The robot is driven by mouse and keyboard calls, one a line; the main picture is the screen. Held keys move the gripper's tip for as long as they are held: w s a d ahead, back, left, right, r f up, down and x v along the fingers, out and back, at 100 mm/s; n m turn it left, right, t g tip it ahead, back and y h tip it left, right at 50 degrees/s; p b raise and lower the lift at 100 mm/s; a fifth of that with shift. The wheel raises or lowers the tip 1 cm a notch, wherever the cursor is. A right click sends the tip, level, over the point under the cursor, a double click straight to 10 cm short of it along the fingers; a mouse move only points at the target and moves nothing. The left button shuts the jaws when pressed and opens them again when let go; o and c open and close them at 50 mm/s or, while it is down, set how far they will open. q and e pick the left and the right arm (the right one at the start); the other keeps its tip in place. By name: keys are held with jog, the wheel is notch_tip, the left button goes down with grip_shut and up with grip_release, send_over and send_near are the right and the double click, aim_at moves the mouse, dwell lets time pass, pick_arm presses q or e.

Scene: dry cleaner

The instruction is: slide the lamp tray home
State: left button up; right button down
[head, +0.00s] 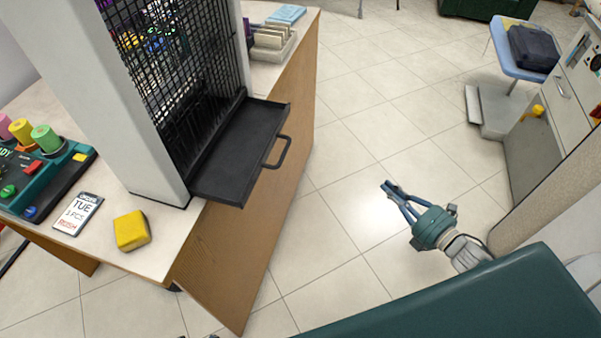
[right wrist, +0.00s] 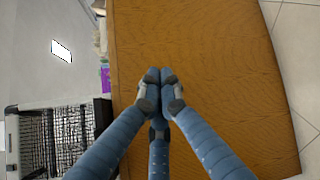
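The lamp tray (head: 232,150) is a black flat tray that sticks out from the foot of a tall light-grey cabinet with a black mesh front (head: 170,60). Its black loop handle (head: 280,152) is on its outer edge, over the floor. My right gripper (head: 388,190) is to the right of the handle, well apart from it, over the tiled floor. In the right wrist view its blue fingertips (right wrist: 160,76) meet with nothing between them, in front of the counter's wooden side. The tray is not clear in that view. My left gripper is not in view.
The counter (head: 240,250) has a wooden side. On it are a yellow sponge (head: 131,230), a card reading TUE (head: 77,213) and a dark spool tray (head: 60,180). A green surface (head: 480,305) fills the lower right. Floor lies clear between counter and gripper.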

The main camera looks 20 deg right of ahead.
jog(key=s+a+r+n+g+y+b, duration=0.25)
jog(key=a+r+n+y, duration=0.45)
jog(key=n, duration=0.4)
jog(key=s+a+r+n+g+y+b, duration=0.2)
jog(key=a+r+n+y+b, duration=0.25)
jog(key=a+r+n, duration=0.45)
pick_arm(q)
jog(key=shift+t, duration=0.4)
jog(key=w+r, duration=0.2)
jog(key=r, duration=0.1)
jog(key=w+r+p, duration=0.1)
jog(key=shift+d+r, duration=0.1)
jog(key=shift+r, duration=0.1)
pick_arm(e)
jog(key=w+a+r+n, duration=0.1)
jog(key=w+a+r, duration=0.1)
jog(key=w+a, duration=0.5)
jog(key=a, duration=0.2)
jog(key=shift+w+a+y, duration=0.15)
jog(key=shift+a+y, duration=0.15)
jog(key=shift+y, duration=0.05)
